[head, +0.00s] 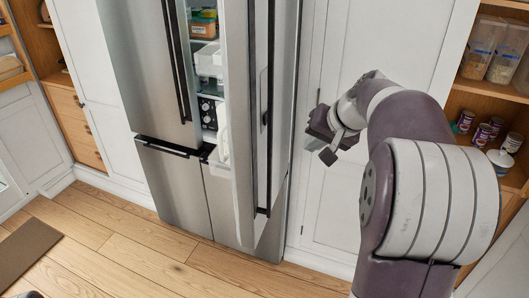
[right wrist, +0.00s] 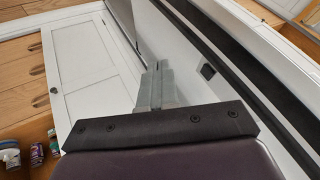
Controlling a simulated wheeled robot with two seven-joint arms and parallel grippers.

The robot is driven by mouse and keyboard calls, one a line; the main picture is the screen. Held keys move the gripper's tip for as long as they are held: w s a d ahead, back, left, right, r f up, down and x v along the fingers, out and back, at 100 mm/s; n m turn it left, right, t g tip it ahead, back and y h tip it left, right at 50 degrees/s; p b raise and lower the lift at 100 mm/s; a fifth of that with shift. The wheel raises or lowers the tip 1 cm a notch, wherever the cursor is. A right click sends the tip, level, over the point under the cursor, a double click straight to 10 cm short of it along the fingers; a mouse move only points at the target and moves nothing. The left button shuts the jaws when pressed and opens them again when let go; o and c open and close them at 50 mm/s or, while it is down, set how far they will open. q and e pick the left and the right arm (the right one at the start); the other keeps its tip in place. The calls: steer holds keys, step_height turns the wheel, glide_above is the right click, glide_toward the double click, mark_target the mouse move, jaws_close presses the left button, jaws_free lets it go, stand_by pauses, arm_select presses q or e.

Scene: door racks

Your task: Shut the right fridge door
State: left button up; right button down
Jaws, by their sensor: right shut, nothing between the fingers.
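The fridge (head: 175,105) is steel with several doors and black handles. Its right door (head: 243,110) stands open, swung out toward me, and shelves with food boxes (head: 205,60) show in the gap beside the left door. The black handle (head: 266,110) runs down the open door. My right gripper (head: 322,148) is shut and empty, to the right of the open door and apart from it in the head view. The right wrist view shows the gripper's fingers (right wrist: 157,88), with a pale panel with a long black bar along its right side. My left gripper is not in view.
White cabinet panels (head: 345,200) stand right of the fridge. Open shelves with jars (head: 478,50) and cans (head: 482,133) are at the far right. The wooden floor (head: 130,245) in front is mostly clear, with a brown mat (head: 25,250) at the left.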

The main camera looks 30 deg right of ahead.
steer(key=w+a+f+p, duration=0.3)
steer(key=w+f+p, duration=0.1)
steer(key=w+f, duration=0.3)
steer(key=shift+w+a+f, duration=0.15)
steer(key=shift+w+f, duration=0.05)
steer(key=shift+w, duration=0.45)
